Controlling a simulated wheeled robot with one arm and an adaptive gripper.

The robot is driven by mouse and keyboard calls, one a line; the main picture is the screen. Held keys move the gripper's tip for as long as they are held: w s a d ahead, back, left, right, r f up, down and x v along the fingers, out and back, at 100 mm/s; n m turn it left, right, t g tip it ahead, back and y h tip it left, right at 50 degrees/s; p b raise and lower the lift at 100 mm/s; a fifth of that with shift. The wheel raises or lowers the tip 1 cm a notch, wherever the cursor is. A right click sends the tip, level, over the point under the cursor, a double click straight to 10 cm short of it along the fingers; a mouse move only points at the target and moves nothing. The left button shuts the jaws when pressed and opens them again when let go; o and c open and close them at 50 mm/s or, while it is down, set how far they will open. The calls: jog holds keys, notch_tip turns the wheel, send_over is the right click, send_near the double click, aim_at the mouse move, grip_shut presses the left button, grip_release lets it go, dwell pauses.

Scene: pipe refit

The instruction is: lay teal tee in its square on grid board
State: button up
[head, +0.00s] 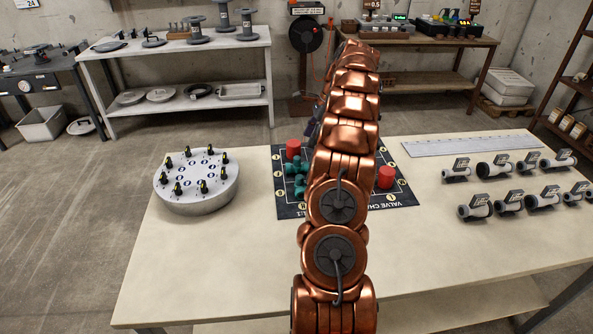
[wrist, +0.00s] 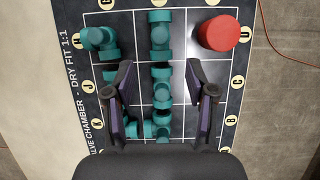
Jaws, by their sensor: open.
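The grid board (head: 292,206) is a dark mat with white lines and lettered discs, lying on the table. Several teal pipe pieces (head: 298,168) lie on it; in the wrist view a teal piece (wrist: 100,40) sits in the upper left square and others (wrist: 160,35) run down the middle column. I cannot tell for certain which one is the tee. My gripper (wrist: 158,80) is open above the middle column, with teal fittings showing between and below its fingers. Nothing is clearly gripped. In the head view my arm hides the board's middle and my gripper.
Red cylinders stand on the board, one at its left (head: 293,149) and one at its right (head: 385,177). A round grey flange (head: 197,192) with black-and-yellow pegs sits left of the board. Several grey pipe fittings (head: 475,207) and a ruler strip (head: 460,144) lie to the right. The table front is clear.

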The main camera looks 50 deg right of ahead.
jog(key=w+a+r+n+g, duration=0.1)
jog(key=a+r+n, duration=0.2)
jog(key=a, duration=0.5)
jog(key=w+a+r+n, duration=0.2)
jog(key=a+r+n, duration=0.1)
jog(key=a, duration=0.5)
jog(key=s+a+r+n+g, duration=0.1)
jog(key=s+a+r+n, duration=0.15)
jog(key=a, duration=0.65)
jog(key=s+a+r+n+g, duration=0.1)
jog(key=s+a+r+n, duration=0.2)
jog(key=a, duration=0.5)
jog(key=s+a+f+n+g+h, duration=0.1)
jog(key=s+a+f+n, duration=0.1)
jog(key=s+a+n, duration=0.6)
jog(key=s+a+f+n+h, duration=0.1)
jog(key=s+a+n, duration=0.2)
jog(key=s+a, duration=0.65)
jog(key=s+d+f+n+h, duration=0.1)
jog(key=s+d+f+n, duration=0.1)
jog(key=s, duration=0.9)
jog(key=shift+s+f+n+g, duration=0.3)
jog(key=shift+f+n, duration=0.45)
jog(key=shift+f, duration=0.05)
